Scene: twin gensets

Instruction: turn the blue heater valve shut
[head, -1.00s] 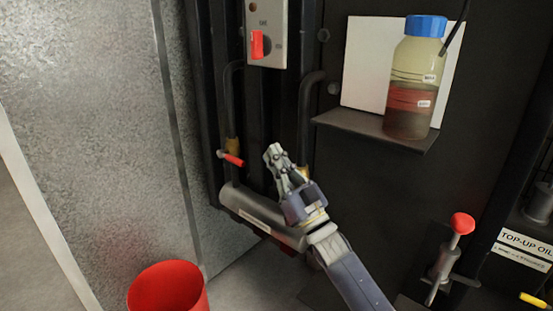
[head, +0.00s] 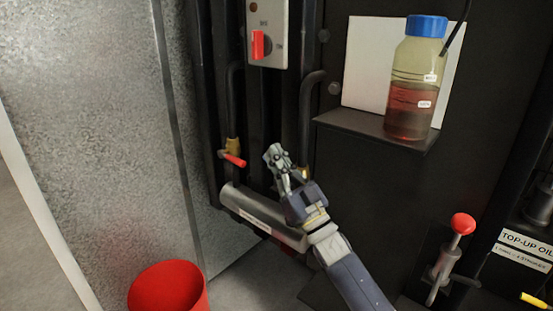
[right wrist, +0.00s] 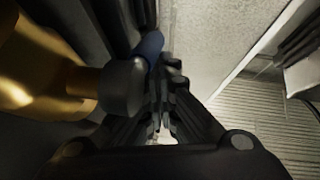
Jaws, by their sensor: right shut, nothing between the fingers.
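The blue heater valve shows in the right wrist view as a brass body (right wrist: 30,60) with a dark round stem end (right wrist: 122,88) and a blue handle (right wrist: 150,46). In the head view only a bit of its brass (head: 303,172) shows behind my right gripper (head: 275,156); its blue handle is hidden there. My right gripper is shut and empty, its fingers (right wrist: 163,115) close beside the stem end and blue handle. I cannot tell whether they touch. My left gripper is not in view.
A red-handled valve (head: 233,159) sits left of my gripper, above a grey horizontal cylinder (head: 262,217). A switch box (head: 267,35) is above. A shelf (head: 375,132) with a bottle (head: 413,85) is at the right. A red bucket (head: 168,289) stands below left.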

